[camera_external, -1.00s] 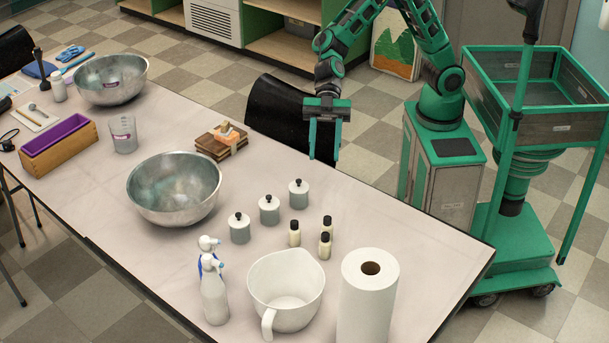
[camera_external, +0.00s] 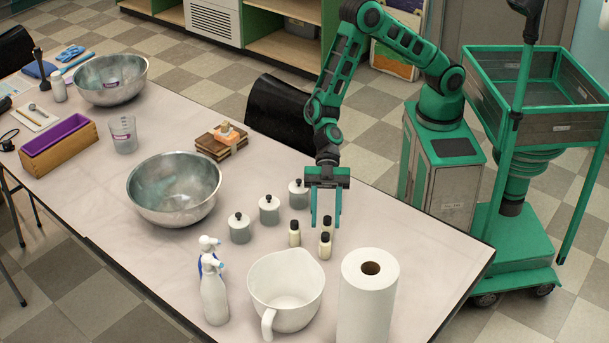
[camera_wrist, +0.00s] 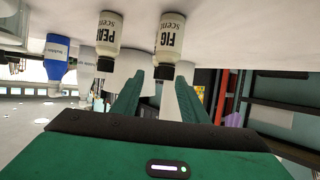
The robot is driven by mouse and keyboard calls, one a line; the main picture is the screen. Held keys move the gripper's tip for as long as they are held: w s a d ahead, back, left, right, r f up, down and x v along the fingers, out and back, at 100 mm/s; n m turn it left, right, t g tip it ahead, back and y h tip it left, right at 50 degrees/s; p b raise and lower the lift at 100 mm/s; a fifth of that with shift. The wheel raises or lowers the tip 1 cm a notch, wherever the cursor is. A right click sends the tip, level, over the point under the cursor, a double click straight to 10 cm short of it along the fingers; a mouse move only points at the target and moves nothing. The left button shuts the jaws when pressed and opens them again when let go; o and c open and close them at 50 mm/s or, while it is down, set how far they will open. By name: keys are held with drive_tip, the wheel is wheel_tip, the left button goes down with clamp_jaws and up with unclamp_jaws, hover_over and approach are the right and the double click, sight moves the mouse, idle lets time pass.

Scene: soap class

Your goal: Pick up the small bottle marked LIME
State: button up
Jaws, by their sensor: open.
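Three small cream bottles with black caps stand close together on the table in the external view: a left one (camera_external: 294,234), a front one (camera_external: 325,246) and a rear one (camera_external: 327,221), partly hidden by my gripper. Their labels are unreadable there. The upside-down wrist view shows one bottle marked FIG (camera_wrist: 170,37) ahead between my fingers, and one whose label starts PEA (camera_wrist: 109,37) to its left. I see no LIME label in either view. My gripper (camera_external: 325,222) points down, open and empty, over the bottles; its fingers also show in the wrist view (camera_wrist: 161,82).
Three lidded grey jars (camera_external: 269,210) stand left of and behind the bottles. A white pitcher (camera_external: 286,290), spray bottles (camera_external: 213,290) and a paper towel roll (camera_external: 369,300) stand in front. A steel bowl (camera_external: 174,188) is further left. The table's right end is clear.

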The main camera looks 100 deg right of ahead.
sight(325, 232)
drive_tip(key=shift+r+x, duration=0.15)
drive_tip(key=shift+x, duration=1.45)
drive_tip(key=shift+r+x, duration=0.1)
drive_tip(key=shift+x, duration=1.5)
drive_tip(key=shift+a, duration=0.1)
drive_tip(key=shift+c, duration=0.6)
clamp_jaws()
